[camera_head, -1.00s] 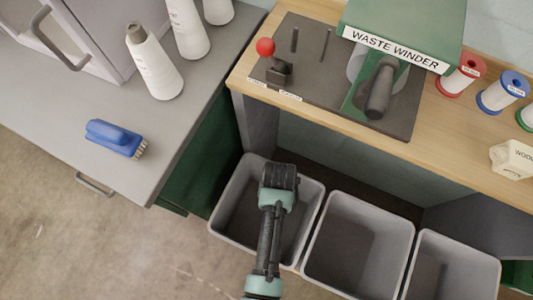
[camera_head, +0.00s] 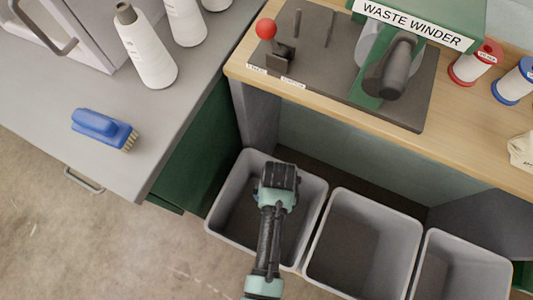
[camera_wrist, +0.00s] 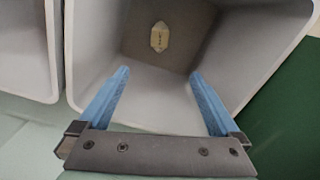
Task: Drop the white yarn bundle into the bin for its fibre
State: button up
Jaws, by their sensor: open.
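My gripper (camera_wrist: 160,98) is open, its two blue fingers apart with nothing between them. It is over the leftmost grey bin (camera_head: 218,216); the wrist view shows this bin's wall (camera_wrist: 160,102) and floor below the fingers. A small pale, cream-looking bundle (camera_wrist: 159,36) with a dark-lettered label lies on the bin floor, apart from the fingers. Its lettering is too small to read. In the head view my arm and wrist cover the bin's middle, and the bundle is hidden.
A middle bin (camera_head: 318,277) and a right bin (camera_head: 419,277) stand alongside. Above is a wooden bench (camera_head: 470,136) with the waste winder (camera_head: 420,24), its red-knobbed lever (camera_head: 266,28) and spools.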

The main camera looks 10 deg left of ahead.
jog(key=shift+r, duration=0.1)
notch_tip(320, 180, up, 13)
jog(key=p, duration=0.4)
jog(key=shift+f, duration=0.2)
dwell(0.3)
